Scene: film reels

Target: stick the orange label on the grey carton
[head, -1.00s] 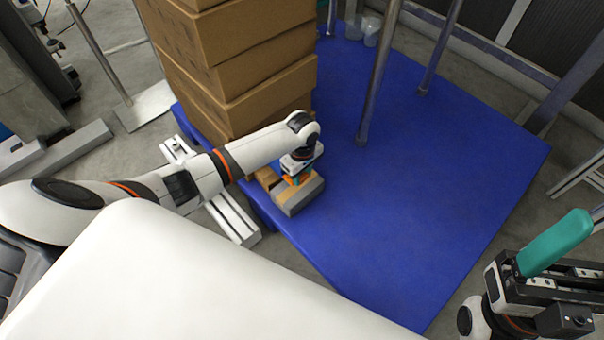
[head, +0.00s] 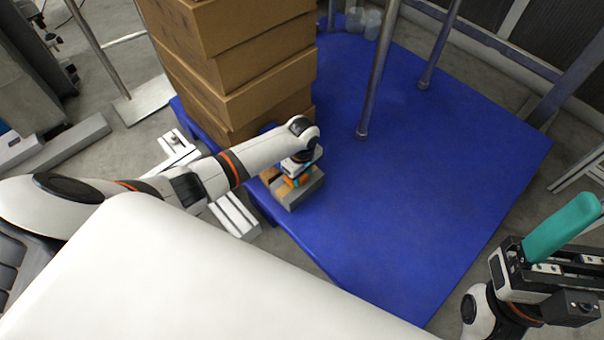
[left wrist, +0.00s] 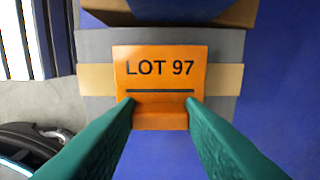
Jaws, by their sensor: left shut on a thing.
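The orange label (left wrist: 160,68), printed LOT 97, is pinched at its near edge between the teal fingers of my left gripper (left wrist: 160,104). It lies over the grey carton (left wrist: 95,45) and its tan tape strip in the left wrist view; I cannot tell whether it touches the top. In the head view the grey carton (head: 304,192) sits at the left edge of the blue platform, with my left gripper (head: 295,180) right above it. My right gripper (head: 563,225) shows at the lower right, away from the carton; one teal finger is clear and its opening cannot be judged.
A tall stack of brown cartons (head: 240,75) stands just behind the grey carton. Metal posts (head: 378,75) rise from the blue platform (head: 440,170). The platform is clear to the right of the carton. Clear cups (head: 365,22) stand at the back.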

